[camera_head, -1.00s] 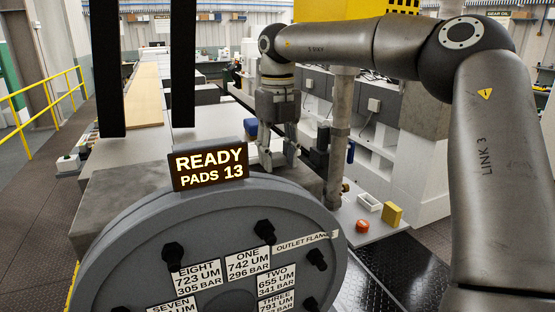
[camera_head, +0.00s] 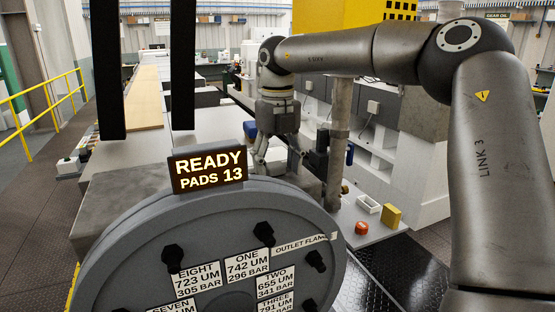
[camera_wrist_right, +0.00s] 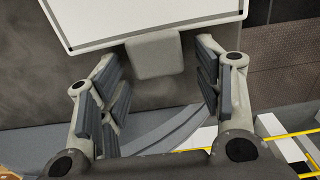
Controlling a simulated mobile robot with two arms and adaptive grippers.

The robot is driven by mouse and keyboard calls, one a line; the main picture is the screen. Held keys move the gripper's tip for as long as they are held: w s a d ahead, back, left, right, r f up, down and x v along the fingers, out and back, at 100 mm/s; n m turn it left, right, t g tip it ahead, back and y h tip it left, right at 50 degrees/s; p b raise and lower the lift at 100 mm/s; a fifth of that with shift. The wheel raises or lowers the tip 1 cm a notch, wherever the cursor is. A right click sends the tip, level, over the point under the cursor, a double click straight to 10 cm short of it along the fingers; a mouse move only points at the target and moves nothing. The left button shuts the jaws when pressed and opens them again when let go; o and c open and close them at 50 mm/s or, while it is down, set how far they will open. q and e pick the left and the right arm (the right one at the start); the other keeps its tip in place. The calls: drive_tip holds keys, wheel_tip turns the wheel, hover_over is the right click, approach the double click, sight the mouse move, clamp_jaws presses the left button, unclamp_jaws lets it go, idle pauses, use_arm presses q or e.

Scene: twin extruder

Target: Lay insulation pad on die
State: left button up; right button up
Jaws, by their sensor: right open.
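My right gripper (camera_head: 279,158) is behind the round grey die flange (camera_head: 335,215), pointing down with its fingers spread. In the right wrist view my right gripper (camera_wrist_right: 155,95) is open and empty. A pale grey rounded tab (camera_wrist_right: 153,54) lies ahead of and between the fingers, with a gap on both sides. It adjoins a white panel with a dark border line (camera_wrist_right: 145,18); I cannot tell for certain whether this is the insulation pad. In the head view that panel cannot be made out. My left gripper is not in view.
A lit sign (camera_head: 207,167) reading "READY PADS 13" stands on top of the flange. Bolts and labels cover the flange face. A vertical grey post (camera_head: 338,140) stands right of the gripper. A yellow block (camera_head: 391,216) and orange button (camera_head: 361,228) sit on a ledge.

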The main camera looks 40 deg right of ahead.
wheel_tip(320, 180, up, 12)
idle(0.6)
drive_tip(key=shift+r, duration=0.15)
idle(0.5)
